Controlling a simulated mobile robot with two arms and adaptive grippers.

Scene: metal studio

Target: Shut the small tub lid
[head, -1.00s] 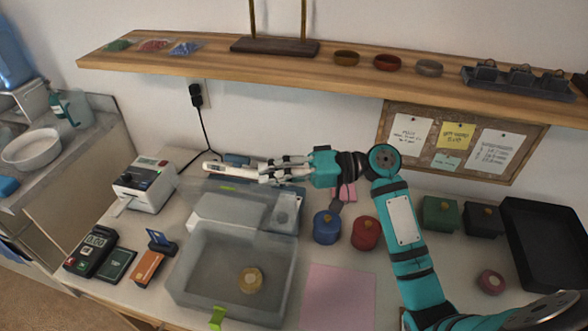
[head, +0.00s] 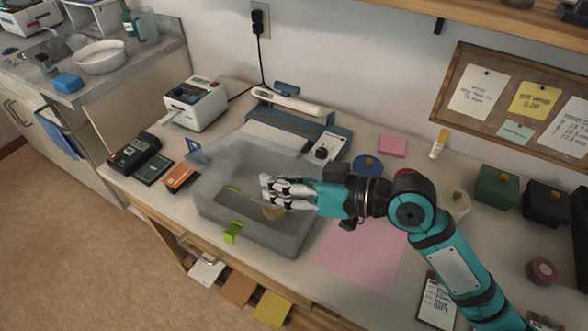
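The small tub (head: 215,212) is a translucent grey box on the worktop with a green clip (head: 232,232) on its front. Its cloudy see-through lid (head: 237,160) hangs over the back part of the tub. A second green tab (head: 233,189) shows above and apart from the front clip. How far the lid stands above the rim is hard to tell. A tan round thing (head: 273,213) shows in the tub, partly behind my fingers. My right gripper (head: 267,192) is over the tub's right half, fingers pointing left; contact with the lid is unclear. My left gripper is out of view.
Lidded pots stand farther right.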

